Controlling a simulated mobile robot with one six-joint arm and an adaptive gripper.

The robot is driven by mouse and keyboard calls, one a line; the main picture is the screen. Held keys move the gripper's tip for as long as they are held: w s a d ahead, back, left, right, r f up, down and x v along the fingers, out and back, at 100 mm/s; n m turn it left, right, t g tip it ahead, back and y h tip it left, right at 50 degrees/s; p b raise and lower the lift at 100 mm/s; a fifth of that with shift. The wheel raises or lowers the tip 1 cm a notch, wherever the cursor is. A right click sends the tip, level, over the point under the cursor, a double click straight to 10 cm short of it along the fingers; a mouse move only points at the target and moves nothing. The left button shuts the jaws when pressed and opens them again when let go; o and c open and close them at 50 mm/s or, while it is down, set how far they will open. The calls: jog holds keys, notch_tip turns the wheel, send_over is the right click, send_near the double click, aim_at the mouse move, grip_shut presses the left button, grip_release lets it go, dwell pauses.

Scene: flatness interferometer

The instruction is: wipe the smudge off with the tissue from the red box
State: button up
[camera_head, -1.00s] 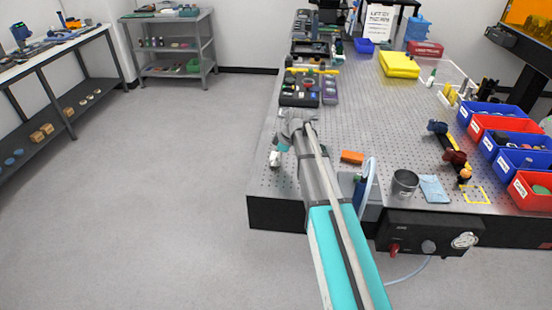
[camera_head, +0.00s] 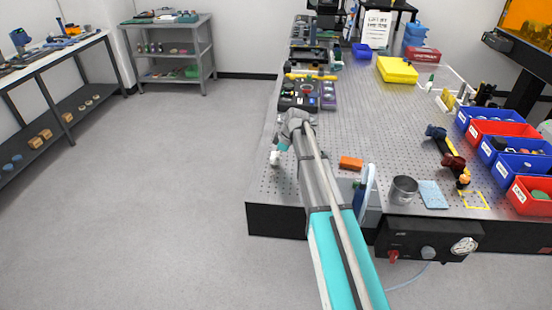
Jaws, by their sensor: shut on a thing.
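My gripper (camera_head: 279,153) is at the left edge of the perforated metal table, pointing down at the end of my arm. Its fingers are small and partly hidden. It is shut on a small white piece (camera_head: 275,159) that looks like the tissue. I cannot tell whether this piece touches the table. A red box (camera_head: 423,54) with a pale label stands at the back right of the table. I cannot make out the smudge.
The table (camera_head: 370,125) has clear room right of my arm. An orange block (camera_head: 351,163), a metal cup (camera_head: 404,189) and a light-blue cloth (camera_head: 433,194) lie near its front. Blue and red bins (camera_head: 536,196) line the right. Dark instruments (camera_head: 299,95) stand beyond my gripper.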

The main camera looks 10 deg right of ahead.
aim_at(272, 176)
jog(key=shift+s+d, duration=0.15)
jog(key=shift+d, duration=0.1)
dwell(0.3)
jog(key=shift+s+a, duration=0.1)
jog(key=shift+s, duration=0.35)
jog(key=shift+s+a, duration=0.25)
jog(key=shift+s, duration=0.45)
jog(key=shift+s+a, duration=0.2)
jog(key=shift+s, duration=0.45)
jog(key=shift+s, duration=0.1)
jog(key=shift+s+a+f, duration=0.1)
jog(key=shift+s+a, duration=0.2)
jog(key=shift+s, duration=0.6)
jog(key=shift+s+a, duration=0.25)
jog(key=shift+s, duration=0.65)
